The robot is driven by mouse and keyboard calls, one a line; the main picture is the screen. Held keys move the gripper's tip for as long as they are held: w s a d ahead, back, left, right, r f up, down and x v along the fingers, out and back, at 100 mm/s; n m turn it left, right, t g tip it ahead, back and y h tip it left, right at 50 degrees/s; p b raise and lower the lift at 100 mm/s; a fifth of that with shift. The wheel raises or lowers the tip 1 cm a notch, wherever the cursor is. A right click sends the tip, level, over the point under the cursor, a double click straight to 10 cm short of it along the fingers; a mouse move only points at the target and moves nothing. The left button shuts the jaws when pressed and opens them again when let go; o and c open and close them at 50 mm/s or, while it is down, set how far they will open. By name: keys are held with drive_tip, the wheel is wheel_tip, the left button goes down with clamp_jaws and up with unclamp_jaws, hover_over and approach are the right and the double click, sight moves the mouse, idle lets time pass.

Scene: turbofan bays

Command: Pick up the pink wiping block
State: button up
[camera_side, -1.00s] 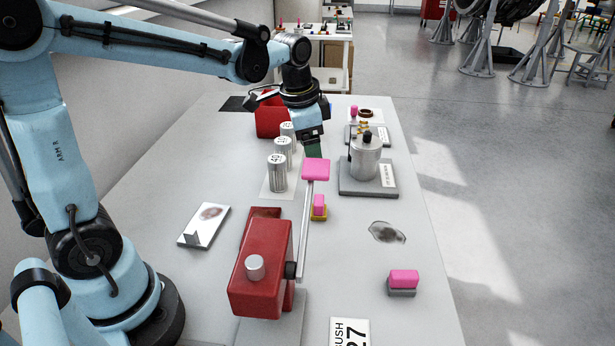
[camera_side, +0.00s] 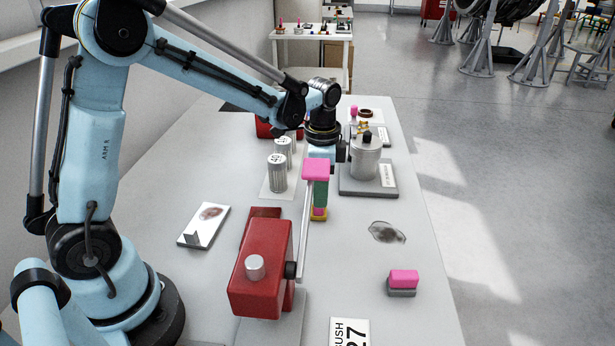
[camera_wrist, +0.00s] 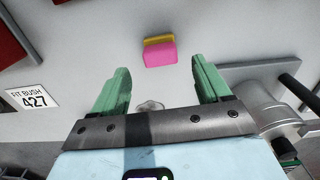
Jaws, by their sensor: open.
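A pink block with a yellow base (camera_side: 319,212) stands on the table behind the red lever device, partly hidden by my gripper. In the wrist view this pink block (camera_wrist: 160,54) lies ahead, between the lines of my green fingers and apart from both. My gripper (camera_wrist: 160,64) is open and empty. In the side view my gripper (camera_side: 320,190) points down over the block, partly hidden by the pink lever pad. Another pink block on a grey base (camera_side: 403,279) sits at the front right. The pictures do not show which one is the wiping block.
The red device (camera_side: 262,268) has an upright lever with a pink pad (camera_side: 315,169) close in front of my gripper in the picture. Silver cans (camera_side: 277,172) stand to the left. A metal cylinder on a grey plate (camera_side: 355,190) stands to the right. A dark smear (camera_side: 387,232) marks the table.

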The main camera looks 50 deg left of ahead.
drive_tip(key=shift+a+f, duration=0.15)
drive_tip(key=shift+f, duration=2.45)
drive_tip(key=c, duration=1)
